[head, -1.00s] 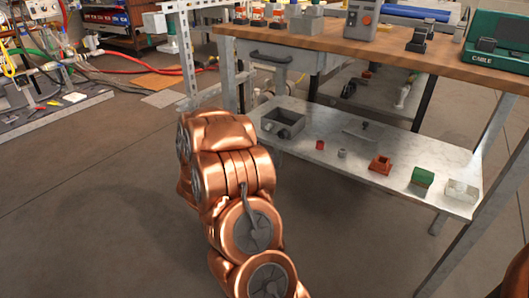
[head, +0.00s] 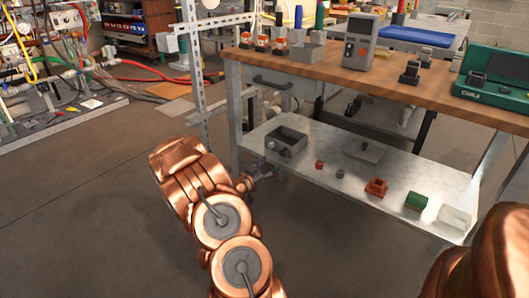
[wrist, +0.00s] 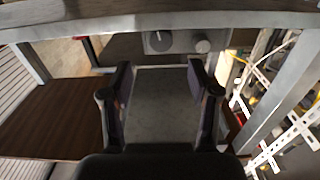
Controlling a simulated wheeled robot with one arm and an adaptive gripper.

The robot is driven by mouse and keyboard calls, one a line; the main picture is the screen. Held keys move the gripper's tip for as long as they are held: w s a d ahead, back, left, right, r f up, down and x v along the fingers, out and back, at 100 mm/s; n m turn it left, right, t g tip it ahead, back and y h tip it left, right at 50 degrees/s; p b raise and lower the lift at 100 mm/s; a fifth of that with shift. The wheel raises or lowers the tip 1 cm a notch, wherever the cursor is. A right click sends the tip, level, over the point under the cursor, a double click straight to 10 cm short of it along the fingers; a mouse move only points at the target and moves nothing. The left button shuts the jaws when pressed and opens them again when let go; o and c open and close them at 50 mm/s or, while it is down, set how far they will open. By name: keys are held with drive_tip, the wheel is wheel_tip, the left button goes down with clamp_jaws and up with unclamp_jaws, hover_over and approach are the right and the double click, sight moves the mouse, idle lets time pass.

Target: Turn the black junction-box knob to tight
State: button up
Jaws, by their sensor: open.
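A black round knob (wrist: 160,41) with a pale pointer mark sits on a grey box face at the top of the wrist view. A plain grey round fitting (wrist: 203,46) is to its right. My gripper (wrist: 160,76) is open, its two dark fingers spread with nothing between them. The knob lies beyond the fingertips, apart from them. In the head view, a grey open-topped box (head: 287,141) stands at the left end of the lower shelf, with small round parts on its near side. My gripper is just left of that shelf there, mostly hidden behind my copper arm.
The lower shelf (head: 325,178) also holds a red cube (head: 319,165), a red-brown block (head: 376,187) and a green block (head: 416,201). The wooden bench top (head: 330,68) is above it. Bench legs stand close to the arm. The floor (head: 90,200) at left is clear.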

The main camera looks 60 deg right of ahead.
sight(282, 155)
drive_tip(key=shift+b+x, duration=1.25)
drive_tip(key=shift+x, duration=2.6)
drive_tip(key=shift+w+f, duration=0.1)
drive_tip(key=c, duration=1.2)
drive_tip(key=shift+o, duration=0.2)
drive_tip(key=shift+m, duration=0.7)
